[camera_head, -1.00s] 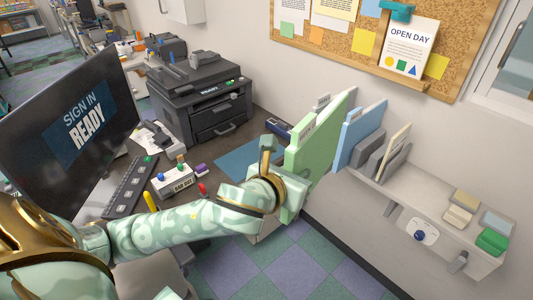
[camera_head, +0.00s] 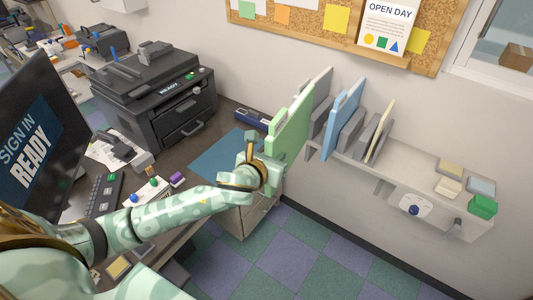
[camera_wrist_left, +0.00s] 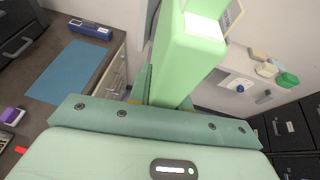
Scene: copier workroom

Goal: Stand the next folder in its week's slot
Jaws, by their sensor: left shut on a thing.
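My left gripper (camera_head: 270,172) is shut on a green folder (camera_head: 290,138), which stands upright in front of the left end of a wall shelf (camera_head: 425,180). In the left wrist view the green folder (camera_wrist_left: 188,65) rises from my left gripper (camera_wrist_left: 165,95), with a pale label near its top. Grey slot dividers (camera_head: 373,138) stand on the shelf. A blue folder (camera_head: 342,118) and a cream folder (camera_head: 381,130) stand among them. The green folder hides the leftmost part of the slots, so I cannot tell whether it touches a divider. My right gripper is not in view.
Small pads and a green box (camera_head: 483,207) lie on the shelf's right end. A desk below the left holds a black printer (camera_head: 160,95), a blue mat (camera_head: 225,155), a keyboard (camera_head: 105,192) and a monitor (camera_head: 35,135). Checkered floor is clear below the shelf.

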